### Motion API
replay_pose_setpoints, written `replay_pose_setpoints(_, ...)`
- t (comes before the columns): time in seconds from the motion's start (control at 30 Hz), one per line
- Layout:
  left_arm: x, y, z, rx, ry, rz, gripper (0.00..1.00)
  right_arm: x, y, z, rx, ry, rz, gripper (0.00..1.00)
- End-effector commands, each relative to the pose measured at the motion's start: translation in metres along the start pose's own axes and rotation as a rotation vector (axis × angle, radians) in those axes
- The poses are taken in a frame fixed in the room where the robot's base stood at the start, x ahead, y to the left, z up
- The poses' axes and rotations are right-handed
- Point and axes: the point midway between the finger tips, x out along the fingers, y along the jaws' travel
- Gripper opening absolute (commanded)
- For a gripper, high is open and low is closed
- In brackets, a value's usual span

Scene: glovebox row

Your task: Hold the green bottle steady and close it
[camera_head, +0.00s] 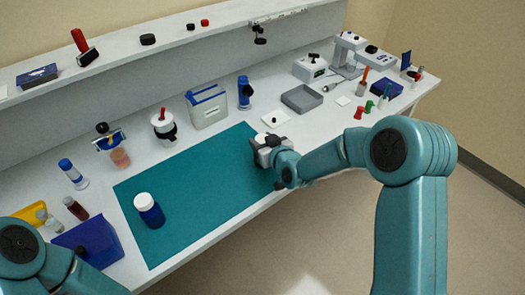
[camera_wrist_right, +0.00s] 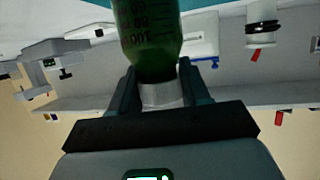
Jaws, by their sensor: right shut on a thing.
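The green bottle (camera_wrist_right: 148,35) is large in the right wrist view, with printed marks on its side. A pale cap-like part (camera_wrist_right: 162,95) shows at its end, between the fingers. My right gripper (camera_wrist_right: 160,75) is shut on the bottle at this end; I cannot tell whether the fingers press the pale part or the neck. In the head view my right gripper (camera_head: 262,142) is at the right end of the teal mat (camera_head: 205,185). A small white top shows there, and the green body is hidden. My left arm is at the bottom left; its gripper is not in view.
A blue bottle with a white cap (camera_head: 149,210) stands on the left part of the mat. A blue box (camera_head: 92,240) is at the front left. A white container (camera_head: 207,106) and a grey tray (camera_head: 302,98) stand behind the mat. The mat's middle is clear.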

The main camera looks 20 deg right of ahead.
Motion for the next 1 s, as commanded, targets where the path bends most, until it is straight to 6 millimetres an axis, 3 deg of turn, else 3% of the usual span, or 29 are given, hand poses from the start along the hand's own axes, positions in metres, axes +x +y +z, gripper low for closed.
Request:
replay_pose_setpoints(0.23,0.001,0.0,0.0,0.0,0.0,0.0,1.0,-0.003,0.0,-0.009,-0.001,0.004,0.001,0.0)
replay_pose_setpoints(0.37,0.003,-0.001,0.0,0.0,0.0,0.0,1.0,-0.009,0.0,-0.028,-0.002,0.007,0.0,0.0)
replay_pose_setpoints(0.8,-0.001,0.0,0.0,0.0,0.0,0.0,1.0,-0.054,0.0,-0.148,0.0,0.006,0.0,0.0)
replay_pose_setpoints(1.0,-0.014,0.005,0.0,0.0,0.0,0.0,1.0,-0.066,0.0,-0.18,0.0,0.002,0.0,0.0)
